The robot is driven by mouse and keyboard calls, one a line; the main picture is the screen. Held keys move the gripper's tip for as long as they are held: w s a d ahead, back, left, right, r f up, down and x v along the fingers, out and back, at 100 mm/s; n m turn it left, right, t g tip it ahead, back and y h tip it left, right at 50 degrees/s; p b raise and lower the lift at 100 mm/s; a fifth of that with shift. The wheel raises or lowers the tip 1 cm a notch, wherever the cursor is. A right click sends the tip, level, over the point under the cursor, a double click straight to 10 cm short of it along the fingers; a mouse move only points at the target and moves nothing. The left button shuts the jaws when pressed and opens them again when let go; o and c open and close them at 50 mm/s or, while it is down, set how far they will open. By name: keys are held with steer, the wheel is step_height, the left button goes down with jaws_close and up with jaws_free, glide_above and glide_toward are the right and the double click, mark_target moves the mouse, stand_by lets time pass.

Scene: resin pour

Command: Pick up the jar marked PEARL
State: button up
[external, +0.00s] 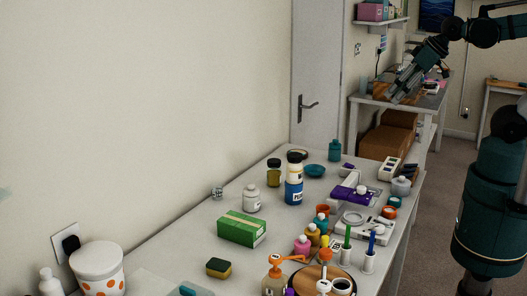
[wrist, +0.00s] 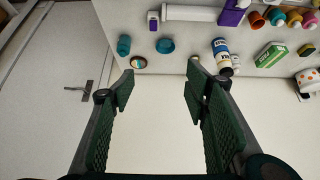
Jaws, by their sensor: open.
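I cannot read the word PEARL on any jar. A white jar (external: 251,200) and an olive jar with a dark lid (external: 273,173) stand further left. My gripper (external: 402,88) is open and empty, raised well away from the jars. In the wrist view its two fingers (wrist: 158,84) are spread, with the worktop items beyond them.
A tall blue-and-white bottle (external: 294,184), a green box (external: 242,230), a sponge (external: 218,268) and a purple-and-white device (external: 352,192) crowd the worktop (external: 190,240). Pump bottles and a round wooden board (external: 312,272) are at the front. A door (external: 318,80) stands behind.

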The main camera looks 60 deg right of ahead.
stand_by(0.3)
steer(key=shift+o, duration=1)
steer(key=w+a+f+m+g, duration=0.15)
steer(key=w+a+m, duration=0.35)
steer(key=w+a, duration=0.5)
steer(key=w+a+m+g, duration=0.3)
steer(key=w+a+m, duration=0.3)
steer(key=w, duration=0.9)
steer(key=w+a+f+m+g, duration=0.1)
steer(key=w+a+f+m, duration=0.2)
steer(key=a+f, duration=0.4)
steer(key=w+a+f+m, duration=0.2)
steer(key=w+a+f, duration=0.3)
steer(key=a+f, duration=0.2)
steer(key=w+a+f+m+g, duration=0.1)
steer(key=w+a+f+m, duration=0.2)
steer(key=a+f, duration=0.3)
steer(key=shift+w+a+f+m+g, duration=0.15)
steer(key=shift+w+a+f+g, duration=0.05)
steer(key=shift+w+a, duration=0.25)
steer(key=shift+w+a+f+m+g, duration=0.2)
steer(key=shift+w+a, duration=0.15)
steer(key=shift+a, duration=0.15)
steer(key=shift+a+f, duration=0.15)
steer(key=shift+f, duration=0.05)
